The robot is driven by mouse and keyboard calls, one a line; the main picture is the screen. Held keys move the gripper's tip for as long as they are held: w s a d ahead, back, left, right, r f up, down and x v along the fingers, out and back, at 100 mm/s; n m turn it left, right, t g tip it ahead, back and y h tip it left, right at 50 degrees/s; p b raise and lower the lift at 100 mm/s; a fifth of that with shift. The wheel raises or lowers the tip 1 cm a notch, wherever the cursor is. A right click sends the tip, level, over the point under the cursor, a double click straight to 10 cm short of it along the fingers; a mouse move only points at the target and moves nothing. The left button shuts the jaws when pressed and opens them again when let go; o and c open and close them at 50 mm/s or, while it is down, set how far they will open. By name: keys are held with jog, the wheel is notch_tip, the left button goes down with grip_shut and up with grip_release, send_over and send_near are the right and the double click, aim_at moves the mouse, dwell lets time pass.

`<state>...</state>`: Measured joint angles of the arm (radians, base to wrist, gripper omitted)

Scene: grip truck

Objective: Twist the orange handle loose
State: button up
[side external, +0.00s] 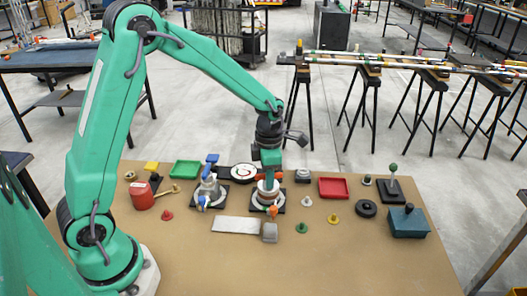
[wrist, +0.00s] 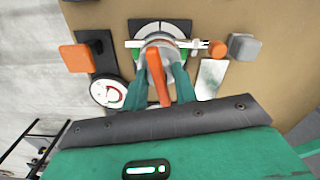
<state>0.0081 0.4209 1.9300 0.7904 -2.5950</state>
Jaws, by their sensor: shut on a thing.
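The orange handle (wrist: 156,78) is a long bar on top of a round white and grey fixture (side external: 267,193). In the wrist view it runs between the two teal fingers of my gripper (wrist: 162,82), which are shut on it from both sides. In the side external view my gripper (side external: 268,174) points straight down over the fixture, and its fingers and the handle are small and partly hidden. A black and white plate (wrist: 160,26) lies under the fixture. A small orange knob (wrist: 217,49) sticks out from the fixture's side.
A grey cube (side external: 269,232) and a pale plate (side external: 235,225) lie in front. A blue-handled fixture (side external: 208,188) stands close on the left, a round dial (side external: 243,173) behind. A red tray (side external: 334,188) is on the right. The table's front is mostly clear.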

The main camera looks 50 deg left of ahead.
jog(key=o, duration=0.6)
jog(key=shift+r, duration=0.1)
jog(key=shift+r, duration=3.65)
jog(key=shift+s+r, duration=0.1)
